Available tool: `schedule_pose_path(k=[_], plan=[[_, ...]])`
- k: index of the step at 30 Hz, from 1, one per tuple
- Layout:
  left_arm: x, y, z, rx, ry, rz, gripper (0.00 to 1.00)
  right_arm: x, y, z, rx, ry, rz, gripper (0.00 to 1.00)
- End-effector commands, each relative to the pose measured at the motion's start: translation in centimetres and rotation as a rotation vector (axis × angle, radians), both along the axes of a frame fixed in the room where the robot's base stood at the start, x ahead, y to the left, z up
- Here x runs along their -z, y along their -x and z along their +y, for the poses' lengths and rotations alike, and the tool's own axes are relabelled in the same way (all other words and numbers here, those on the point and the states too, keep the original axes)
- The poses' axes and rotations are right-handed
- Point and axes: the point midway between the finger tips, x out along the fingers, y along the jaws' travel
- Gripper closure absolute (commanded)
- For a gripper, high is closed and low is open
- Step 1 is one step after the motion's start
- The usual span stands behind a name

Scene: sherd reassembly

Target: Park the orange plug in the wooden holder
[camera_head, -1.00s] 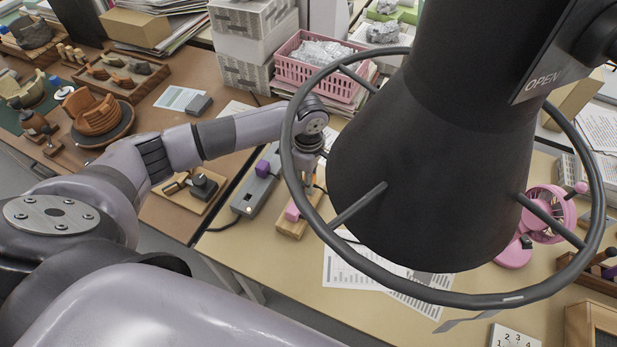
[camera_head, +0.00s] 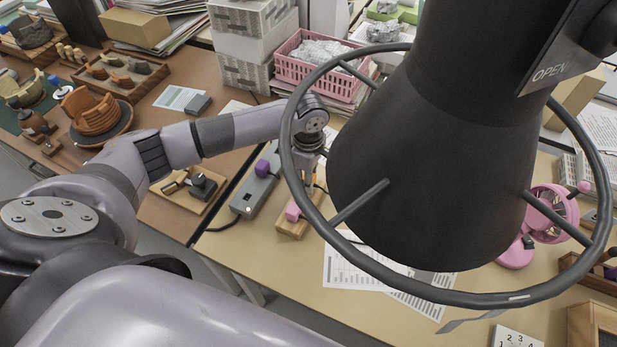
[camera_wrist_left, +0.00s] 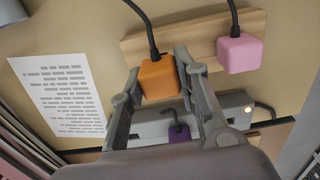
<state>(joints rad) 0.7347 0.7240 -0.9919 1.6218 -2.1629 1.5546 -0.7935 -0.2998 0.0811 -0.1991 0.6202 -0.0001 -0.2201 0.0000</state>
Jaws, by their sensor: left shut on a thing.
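The orange plug (camera_wrist_left: 158,80) sits between the fingers of my left gripper (camera_wrist_left: 156,88) in the left wrist view, with its black cord running up. The gripper is shut on it. The plug overlaps the edge of the wooden holder (camera_wrist_left: 192,38); I cannot tell whether it is seated. A pink plug (camera_wrist_left: 240,53) is at the holder, beside the orange one. In the head view my left gripper (camera_head: 310,178) is over the holder (camera_head: 290,232), partly behind a black hoop, and the pink plug (camera_head: 292,212) shows there. My right gripper is not in view.
A grey power strip (camera_head: 248,196) with a purple plug (camera_head: 262,168) lies left of the holder. A big black cone (camera_head: 440,150) with a hoop blocks much of the head view. Printed sheets (camera_head: 350,268) lie on the table. A pink basket (camera_head: 315,75) stands behind.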

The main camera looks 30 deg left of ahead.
Motion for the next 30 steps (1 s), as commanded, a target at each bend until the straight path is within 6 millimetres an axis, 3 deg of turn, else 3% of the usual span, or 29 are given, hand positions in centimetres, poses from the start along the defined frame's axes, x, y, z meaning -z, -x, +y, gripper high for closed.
schedule_pose_path(k=[30], plan=[[0.84,-0.01,0.0,-0.001,0.001,0.0,0.97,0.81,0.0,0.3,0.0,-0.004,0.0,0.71]])
